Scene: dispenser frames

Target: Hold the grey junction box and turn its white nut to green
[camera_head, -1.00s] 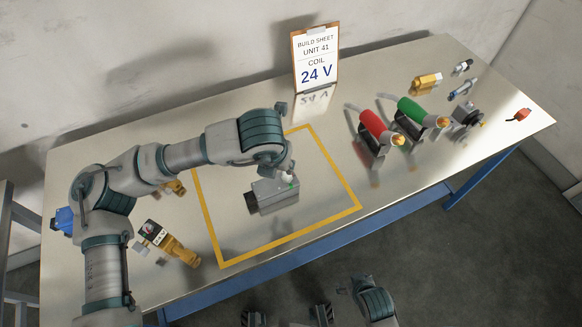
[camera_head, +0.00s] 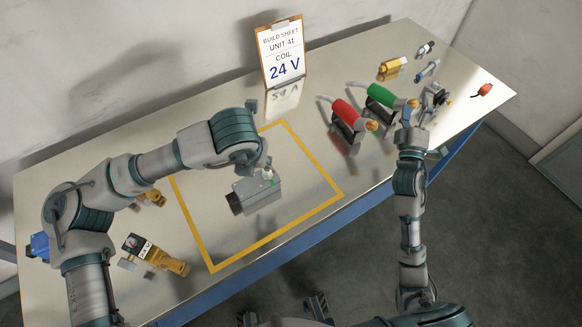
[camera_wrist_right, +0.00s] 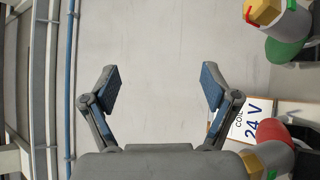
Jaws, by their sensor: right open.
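The grey junction box (camera_head: 264,194) sits inside the yellow outlined square on the table. A small white part that looks like its nut (camera_head: 267,174) shows at its top, with a green mark just below. My left gripper (camera_head: 252,168) is at the top back of the box; its fingertips are hidden, so I cannot tell whether it grips. My right gripper (camera_head: 407,110) is near the green-handled tool in the head view. In the right wrist view it (camera_wrist_right: 160,85) is open, with nothing between its fingers.
A red-handled tool (camera_head: 346,110) and a green-handled tool (camera_head: 386,97) stand in holders right of the square. A build sheet (camera_head: 281,55) reading 24 V stands at the back. Brass fittings (camera_head: 392,69) lie at the far right, a brass valve (camera_head: 168,262) at the front left.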

